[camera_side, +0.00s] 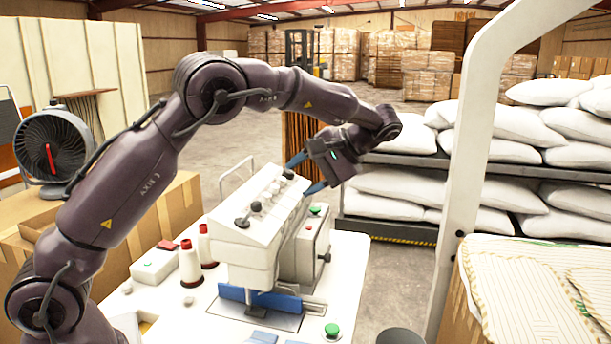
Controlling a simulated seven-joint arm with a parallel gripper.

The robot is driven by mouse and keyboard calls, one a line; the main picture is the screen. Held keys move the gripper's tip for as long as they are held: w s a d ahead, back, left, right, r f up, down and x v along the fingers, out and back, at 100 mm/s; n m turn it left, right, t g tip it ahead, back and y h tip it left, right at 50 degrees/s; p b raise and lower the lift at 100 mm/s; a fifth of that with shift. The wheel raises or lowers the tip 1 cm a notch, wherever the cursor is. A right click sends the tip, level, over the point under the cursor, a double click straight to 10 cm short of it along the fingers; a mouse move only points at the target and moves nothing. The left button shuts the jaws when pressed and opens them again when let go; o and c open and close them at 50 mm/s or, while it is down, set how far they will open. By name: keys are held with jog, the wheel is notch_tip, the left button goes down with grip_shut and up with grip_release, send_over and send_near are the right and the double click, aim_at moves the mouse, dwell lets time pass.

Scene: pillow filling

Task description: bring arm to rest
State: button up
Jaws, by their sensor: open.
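My arm reaches from the lower left, up and over the work table, and bends down at the wrist. My gripper (299,177) is at the upper right of the sewing machine (262,215), with its two blue fingers pointing left. The fingers are spread apart and nothing shows between them. Their tips are close to the top right of the machine head; I cannot tell whether they touch it.
The white table (215,318) holds thread spools (190,262), a control box (312,245) and a green button (332,330). A fan (52,145) stands on cardboard boxes at left. A white post (463,180) and racks of pillows (500,150) are at right.

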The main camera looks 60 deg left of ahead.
jog(key=s+d+f+m+t+h, duration=0.3)
jog(key=f+m+t, duration=0.1)
jog(key=s+d+r+m+t+h, duration=0.1)
jog(key=s+d+r+t+h, duration=0.1)
jog(key=s, duration=0.7)
jog(key=s+d+r+m+t+h, duration=0.1)
jog(key=s+d+r+t+h, duration=0.1)
jog(key=s+d+r+t, duration=0.2)
jog(key=s+d+t, duration=0.1)
jog(key=s+t, duration=0.2)
jog(key=s, duration=0.2)
jog(key=shift+d+r+m, duration=0.2)
jog(key=shift+d+m, duration=0.2)
